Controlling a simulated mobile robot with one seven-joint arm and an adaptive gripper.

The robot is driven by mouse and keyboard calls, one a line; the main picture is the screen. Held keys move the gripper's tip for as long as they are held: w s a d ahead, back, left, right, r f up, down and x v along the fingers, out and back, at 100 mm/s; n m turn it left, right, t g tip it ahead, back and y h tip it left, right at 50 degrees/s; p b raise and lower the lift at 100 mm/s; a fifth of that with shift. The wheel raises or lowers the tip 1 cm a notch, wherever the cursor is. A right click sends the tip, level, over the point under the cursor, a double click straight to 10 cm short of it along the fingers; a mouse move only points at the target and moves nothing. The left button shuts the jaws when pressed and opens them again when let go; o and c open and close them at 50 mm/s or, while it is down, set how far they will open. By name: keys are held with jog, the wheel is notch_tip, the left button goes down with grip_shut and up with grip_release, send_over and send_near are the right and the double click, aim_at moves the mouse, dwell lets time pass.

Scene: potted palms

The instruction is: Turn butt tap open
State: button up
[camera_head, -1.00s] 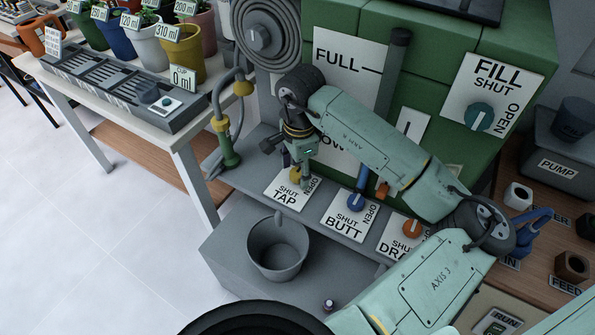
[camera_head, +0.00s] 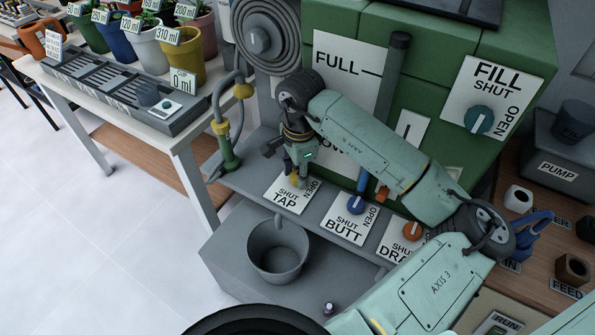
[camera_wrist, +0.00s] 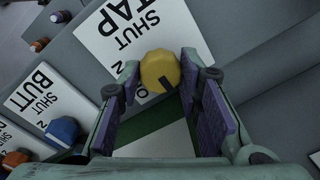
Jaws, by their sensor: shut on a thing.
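The yellow knob (camera_wrist: 158,66) sits on the white plate marked SHUT, OPEN and TAP (camera_head: 285,200). My gripper (camera_wrist: 160,76) is shut on this knob, one finger pad on each side; in the head view my gripper (camera_head: 297,179) reaches down onto the plate. A dark pointer mark shows on the knob, but I cannot tell which word it points to. The blue knob (camera_head: 356,204) on the plate marked SHUT, OPEN and BUTT (camera_head: 344,226) is to the right, apart from my gripper; that blue knob also shows in the wrist view (camera_wrist: 62,131).
An orange knob (camera_head: 412,231) stands further right on a plate partly hidden by my arm. A grey bucket (camera_head: 277,252) stands below the shelf. A green pipe with a yellow collar (camera_head: 226,145) rises left of my gripper. The green tank (camera_head: 450,60) stands behind.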

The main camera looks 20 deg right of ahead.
jog(key=shift+f+b, duration=0.15)
jog(key=shift+b, duration=0.35)
jog(key=shift+c, duration=0.2)
jog(key=m+b, duration=0.1)
jog(key=b, duration=0.1)
jog(key=m+b, duration=0.1)
jog(key=b, duration=0.1)
jog(key=shift+f+m, duration=0.25)
jog(key=shift+m, duration=0.15)
jog(key=m+b, duration=0.5)
jog(key=b, duration=0.1)
jog(key=shift+r+b, duration=0.1)
jog(key=shift+b, duration=0.2)
jog(key=m+b, duration=0.3)
jog(key=m, duration=0.2)
jog(key=shift+r+h+b, duration=0.1)
jog(key=shift+h+b, duration=0.2)
jog(key=m+b, duration=0.2)
jog(key=m, duration=0.3)
jog(key=shift+a+r+g, duration=0.1)
jog(key=shift+r+g, duration=0.05)
jog(key=shift+g, duration=0.15)
jog(key=shift+b, duration=0.3)
jog(key=o, duration=1.1)
jog(key=shift+o, duration=0.2)
